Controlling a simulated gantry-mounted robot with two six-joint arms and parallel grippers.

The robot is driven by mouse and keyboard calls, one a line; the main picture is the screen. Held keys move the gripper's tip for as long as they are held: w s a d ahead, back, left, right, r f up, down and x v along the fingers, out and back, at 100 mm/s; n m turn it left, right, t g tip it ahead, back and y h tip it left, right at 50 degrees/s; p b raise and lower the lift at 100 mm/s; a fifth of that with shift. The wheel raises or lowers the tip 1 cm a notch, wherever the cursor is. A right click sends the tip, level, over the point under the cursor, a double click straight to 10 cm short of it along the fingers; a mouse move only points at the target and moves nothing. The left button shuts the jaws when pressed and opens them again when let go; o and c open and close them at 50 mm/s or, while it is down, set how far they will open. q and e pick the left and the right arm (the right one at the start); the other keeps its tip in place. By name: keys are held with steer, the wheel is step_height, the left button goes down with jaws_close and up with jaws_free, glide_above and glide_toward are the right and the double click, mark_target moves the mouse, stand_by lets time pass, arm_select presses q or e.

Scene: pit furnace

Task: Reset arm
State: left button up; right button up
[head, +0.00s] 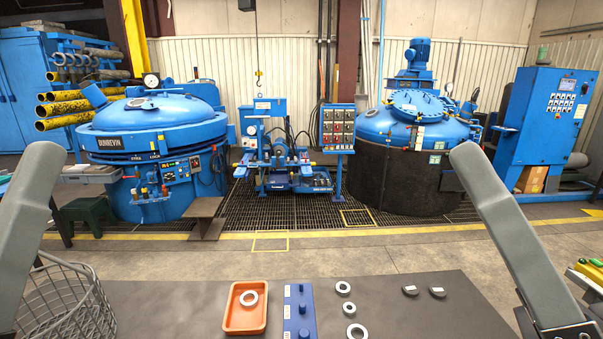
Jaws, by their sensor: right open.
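My left arm (32,215) comes in along the left edge. Its gripper is out of the picture. I see nothing held there. Both arms are apart from the parts on the dark table (420,315).
On the table are an orange tray (233,322) with a ring (249,298), a blue peg block (298,322), several loose rings (343,288) and two dark discs (410,290). A wire basket (65,300) stands left. Blue furnaces (160,125) stand beyond open floor.

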steer(key=s+d+r+n+t+h, duration=0.25)
steer(key=d+h, duration=0.25)
steer(key=h, duration=0.3)
step_height(320, 180, up, 33)
steer(key=n+p, duration=0.1)
steer(key=p, duration=3.3)
step_height(320, 180, down, 36)
steer(key=b, duration=3.6)
steer(key=shift+s+d+y, duration=0.2)
steer(key=shift+s+y, duration=0.05)
steer(key=shift+y, duration=0.05)
steer(key=shift+f, duration=0.1)
